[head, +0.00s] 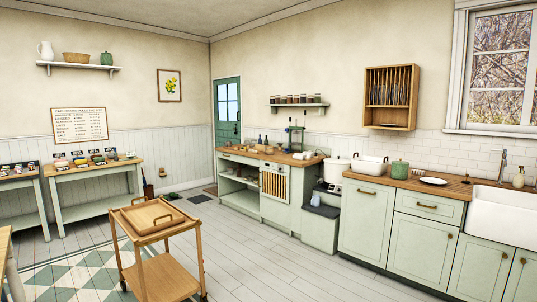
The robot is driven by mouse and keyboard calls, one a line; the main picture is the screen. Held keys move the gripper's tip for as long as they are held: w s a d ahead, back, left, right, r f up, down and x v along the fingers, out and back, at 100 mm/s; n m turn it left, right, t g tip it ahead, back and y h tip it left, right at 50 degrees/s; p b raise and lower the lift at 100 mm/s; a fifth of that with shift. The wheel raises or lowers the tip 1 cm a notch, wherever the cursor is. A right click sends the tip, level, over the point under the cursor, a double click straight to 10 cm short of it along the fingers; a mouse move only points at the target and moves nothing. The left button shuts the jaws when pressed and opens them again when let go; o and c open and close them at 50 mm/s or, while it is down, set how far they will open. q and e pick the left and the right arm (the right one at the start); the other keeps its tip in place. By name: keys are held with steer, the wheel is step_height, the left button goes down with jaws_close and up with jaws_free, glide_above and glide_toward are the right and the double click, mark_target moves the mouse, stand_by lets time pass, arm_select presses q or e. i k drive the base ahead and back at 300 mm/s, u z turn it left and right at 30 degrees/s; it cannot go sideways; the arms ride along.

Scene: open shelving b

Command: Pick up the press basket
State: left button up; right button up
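I cannot make out for certain which thing is the press basket. A small upright frame with dark posts (296,137), which looks like a press, stands on the far green work counter (240,157) near its right end. Details at its base are too small to tell. A round white pot or tub (336,170) stands just right of that counter, and a white rectangular tub (370,166) sits on the wooden worktop beside it. Neither of my grippers is in view.
A wooden trolley (165,272) with a tray (153,217) stands on the floor at front left. Green cabinets with a sink (504,214) line the right wall. The plank floor (255,260) in the middle is clear.

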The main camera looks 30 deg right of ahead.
mark_target(267, 150)
steer(key=z, duration=0.95)
steer(key=i, duration=7.05)
steer(key=z, duration=1.35)
